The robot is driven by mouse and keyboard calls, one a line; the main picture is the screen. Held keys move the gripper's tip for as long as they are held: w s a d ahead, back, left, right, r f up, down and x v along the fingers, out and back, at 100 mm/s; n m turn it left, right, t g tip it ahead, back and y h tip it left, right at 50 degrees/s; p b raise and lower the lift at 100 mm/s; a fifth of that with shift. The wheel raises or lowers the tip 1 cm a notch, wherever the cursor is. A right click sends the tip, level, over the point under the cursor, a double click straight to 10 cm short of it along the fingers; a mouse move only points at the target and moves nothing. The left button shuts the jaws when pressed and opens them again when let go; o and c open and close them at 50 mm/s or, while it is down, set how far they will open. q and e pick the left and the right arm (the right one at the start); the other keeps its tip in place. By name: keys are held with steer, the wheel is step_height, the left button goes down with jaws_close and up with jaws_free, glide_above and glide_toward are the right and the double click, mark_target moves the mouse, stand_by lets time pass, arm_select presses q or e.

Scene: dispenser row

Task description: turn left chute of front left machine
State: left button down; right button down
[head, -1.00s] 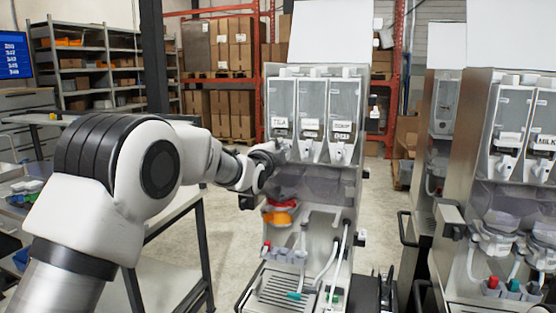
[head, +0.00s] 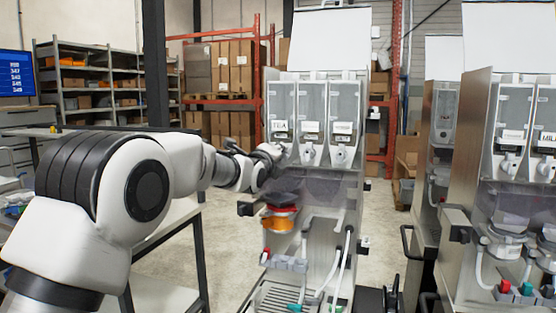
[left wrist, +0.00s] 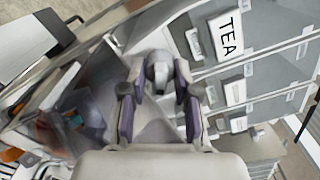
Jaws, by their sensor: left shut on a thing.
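The front left machine (head: 312,200) has three clear canisters side by side. The left one carries a TEA label (head: 279,125), which also reads large in the left wrist view (left wrist: 230,32). The left chute (left wrist: 158,72) is a grey-white spout under that canister. My left gripper (head: 270,158) reaches it from the left. In the left wrist view my left gripper (left wrist: 158,100) has one finger on each side of the chute and is shut on it. In the head view the gripper largely hides this chute. The middle chute (head: 309,153) and right chute (head: 340,155) are free. My right gripper is not in view.
An orange bowl-like part (head: 278,224) sits below the canisters, with hoses and a drip grate (head: 275,297) lower down. A second machine (head: 500,200) stands close on the right. A grey bench (head: 175,215) stands at the left. Shelves and boxes are behind.

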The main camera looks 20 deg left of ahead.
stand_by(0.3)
arm_select(q)
steer(key=c, duration=1.2)
jaws_free()
steer(key=shift+s, duration=0.1)
steer(key=s, duration=1.1)
steer(key=shift+s+a, duration=0.25)
steer(key=shift+s, duration=0.1)
steer(key=shift+f, duration=0.1)
